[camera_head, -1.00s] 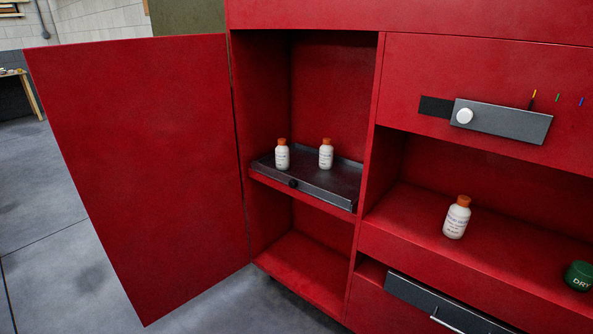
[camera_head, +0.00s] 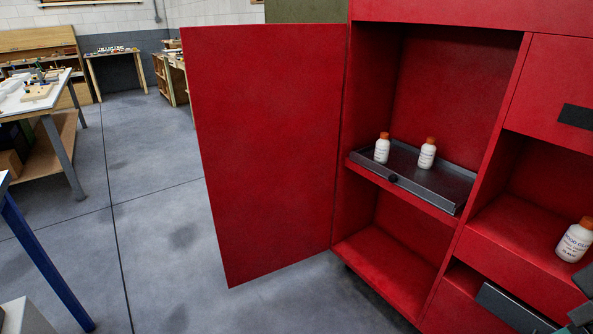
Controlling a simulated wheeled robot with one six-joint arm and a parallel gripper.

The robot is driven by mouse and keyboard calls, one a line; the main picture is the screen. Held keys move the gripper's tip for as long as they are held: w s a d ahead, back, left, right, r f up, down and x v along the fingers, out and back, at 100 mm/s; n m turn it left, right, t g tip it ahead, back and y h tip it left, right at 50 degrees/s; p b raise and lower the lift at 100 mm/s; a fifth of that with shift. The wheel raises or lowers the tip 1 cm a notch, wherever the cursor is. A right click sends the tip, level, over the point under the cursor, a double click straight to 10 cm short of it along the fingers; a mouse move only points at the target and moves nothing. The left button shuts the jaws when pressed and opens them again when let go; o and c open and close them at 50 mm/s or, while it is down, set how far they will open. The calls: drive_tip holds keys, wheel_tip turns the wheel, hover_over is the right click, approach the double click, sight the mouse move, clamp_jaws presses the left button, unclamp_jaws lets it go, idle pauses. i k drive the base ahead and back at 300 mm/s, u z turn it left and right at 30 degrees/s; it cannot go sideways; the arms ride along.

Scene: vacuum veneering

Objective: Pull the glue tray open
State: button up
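The glue tray (camera_head: 442,187) is a dark, shallow, low-rimmed tray on the middle shelf of the open red cabinet. It has a small black knob (camera_head: 393,178) on its front edge, near the left end. Two white glue bottles with orange caps stand upright in it, one on the left (camera_head: 382,149) and one on the right (camera_head: 427,155). Dark angular parts, which look like my gripper (camera_head: 582,303), are cut off at the lower right edge, well away from the tray. Their fingers cannot be made out.
The red cabinet door (camera_head: 265,150) stands wide open to the left of the tray. Another white bottle (camera_head: 574,241) stands on the right-hand shelf. Grey floor (camera_head: 150,215) is clear left of the door; workbenches stand farther back.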

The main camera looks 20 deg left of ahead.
sight(447, 187)
drive_tip(key=u, duration=0.55)
drive_tip(key=i, duration=2)
drive_tip(key=u, duration=0.05)
